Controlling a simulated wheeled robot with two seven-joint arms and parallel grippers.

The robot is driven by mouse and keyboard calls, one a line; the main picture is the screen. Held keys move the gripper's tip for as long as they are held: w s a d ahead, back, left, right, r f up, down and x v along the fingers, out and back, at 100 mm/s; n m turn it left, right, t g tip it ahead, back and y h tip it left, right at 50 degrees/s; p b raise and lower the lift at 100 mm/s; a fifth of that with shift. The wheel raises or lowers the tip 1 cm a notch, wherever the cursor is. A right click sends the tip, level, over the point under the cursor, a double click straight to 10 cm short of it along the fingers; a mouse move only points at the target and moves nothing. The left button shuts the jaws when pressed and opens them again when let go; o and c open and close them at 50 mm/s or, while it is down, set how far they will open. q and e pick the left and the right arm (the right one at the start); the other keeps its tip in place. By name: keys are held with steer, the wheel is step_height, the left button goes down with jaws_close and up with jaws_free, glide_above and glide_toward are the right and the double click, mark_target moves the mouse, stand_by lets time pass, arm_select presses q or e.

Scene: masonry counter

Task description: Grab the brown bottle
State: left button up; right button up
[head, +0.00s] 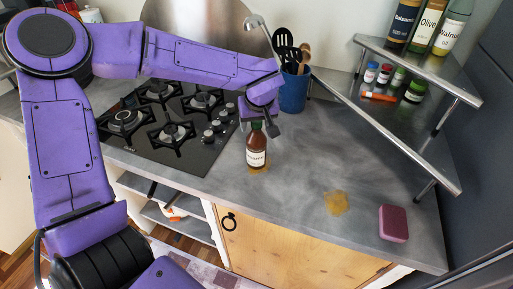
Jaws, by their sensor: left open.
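The brown bottle (256,151) stands upright on the grey counter. It has a green cap and a white label, and it is just right of the hob. My left gripper (259,125) is at the bottle's cap, reached in from the left across the hob. It is open. One dark fingertip shows right of the cap; the other finger is hard to make out. I cannot tell whether a finger touches the bottle. My right gripper is not in view.
A blue utensil holder (293,93) stands close behind the gripper. The gas hob (168,128) lies to the left. A metal corner shelf (400,110) holds jars and bottles. A purple sponge-like block (393,223) and a yellow stain (336,203) lie on the otherwise clear right counter.

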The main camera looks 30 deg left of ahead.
arm_select(q)
steer(key=shift+w+d, duration=0.1)
jaws_close()
